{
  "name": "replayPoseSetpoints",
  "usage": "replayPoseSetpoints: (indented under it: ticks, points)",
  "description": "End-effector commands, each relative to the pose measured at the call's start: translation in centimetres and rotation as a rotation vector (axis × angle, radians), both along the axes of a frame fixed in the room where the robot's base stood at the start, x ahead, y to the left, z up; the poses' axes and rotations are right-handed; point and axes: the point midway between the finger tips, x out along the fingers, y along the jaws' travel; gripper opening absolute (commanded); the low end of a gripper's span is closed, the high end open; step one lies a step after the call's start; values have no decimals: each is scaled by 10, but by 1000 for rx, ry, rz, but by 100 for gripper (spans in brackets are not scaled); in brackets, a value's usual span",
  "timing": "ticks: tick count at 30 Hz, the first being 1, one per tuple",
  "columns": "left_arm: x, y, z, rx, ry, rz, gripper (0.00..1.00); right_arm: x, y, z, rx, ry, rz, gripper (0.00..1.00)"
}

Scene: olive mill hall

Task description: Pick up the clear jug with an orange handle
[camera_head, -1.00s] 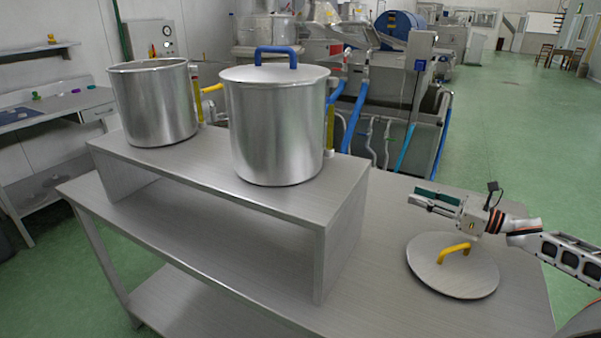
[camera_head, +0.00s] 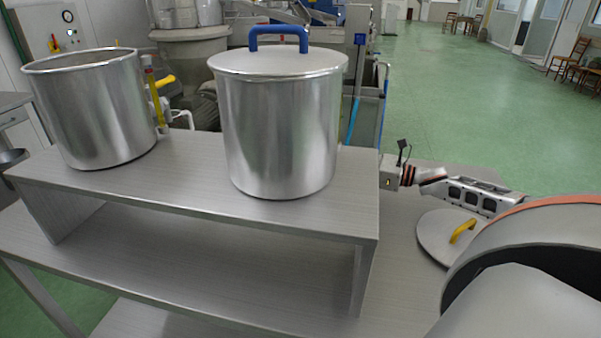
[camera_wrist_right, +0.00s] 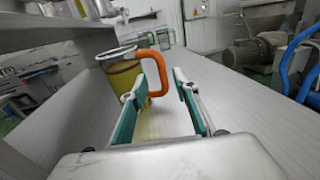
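The clear jug (camera_wrist_right: 122,76) with an orange handle (camera_wrist_right: 161,72) shows in the right wrist view, upright on the grey metal table. It holds yellow-green liquid. My right gripper (camera_wrist_right: 160,80) is open, with its two teal-padded fingers apart and pointing toward the jug. The handle shows in the gap between the fingertips, and nothing is gripped. In the head view the jug is hidden behind the raised shelf and pots, and so are my right fingers; only the right wrist shows at the shelf's right end. My left gripper is not in view.
A raised metal shelf (camera_head: 200,205) carries an open pot (camera_head: 95,115) and a lidded pot (camera_head: 280,135) with a blue handle. A loose lid (camera_head: 437,236) with a yellow handle lies at right, below my right arm. Another clear vessel (camera_wrist_right: 146,41) stands beyond the jug.

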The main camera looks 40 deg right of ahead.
Motion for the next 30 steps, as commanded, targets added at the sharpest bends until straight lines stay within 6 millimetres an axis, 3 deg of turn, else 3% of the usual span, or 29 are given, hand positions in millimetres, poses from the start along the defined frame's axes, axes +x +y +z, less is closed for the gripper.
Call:
replayPoseSetpoints:
  ticks: [30]
  points:
    - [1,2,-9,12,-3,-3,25,63,31,3,0,1,0,30]
